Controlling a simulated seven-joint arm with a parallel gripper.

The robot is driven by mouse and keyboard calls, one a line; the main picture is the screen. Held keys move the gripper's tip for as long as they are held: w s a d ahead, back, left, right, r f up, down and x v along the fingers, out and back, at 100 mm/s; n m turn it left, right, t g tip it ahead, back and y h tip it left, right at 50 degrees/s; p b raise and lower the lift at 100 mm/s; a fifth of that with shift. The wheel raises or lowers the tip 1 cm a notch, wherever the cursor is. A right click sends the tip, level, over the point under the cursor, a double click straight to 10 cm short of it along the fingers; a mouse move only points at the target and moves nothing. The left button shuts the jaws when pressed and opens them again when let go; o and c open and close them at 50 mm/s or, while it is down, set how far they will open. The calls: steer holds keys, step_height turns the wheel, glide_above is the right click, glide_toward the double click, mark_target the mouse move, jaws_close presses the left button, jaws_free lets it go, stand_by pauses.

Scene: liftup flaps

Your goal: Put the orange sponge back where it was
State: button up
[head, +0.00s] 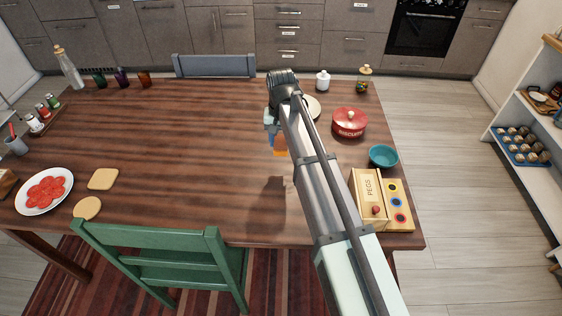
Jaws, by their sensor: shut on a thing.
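The orange sponge (281,151) shows as a small patch just left of my arm, over the middle of the dark wooden table (190,130). My gripper (272,137) points down and is shut on the sponge. It seems to hold it above the table; a shadow lies on the wood below, nearer the front edge. My arm hides part of the gripper and the table right behind it.
Right of my arm are a red biscuit tin (349,123), a teal bowl (383,156), a PEGS box (368,200) and a ring board (398,207). A pale plate (313,106) is partly hidden. A tomato plate (44,208) stands left. The table's centre-left is clear.

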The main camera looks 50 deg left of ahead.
mark_target(281, 142)
steer(key=shift+f, duration=4.35)
steer(key=shift+f, duration=0.1)
steer(key=o, duration=1)
step_height(281, 142, up, 12)
steer(key=shift+r, duration=0.15)
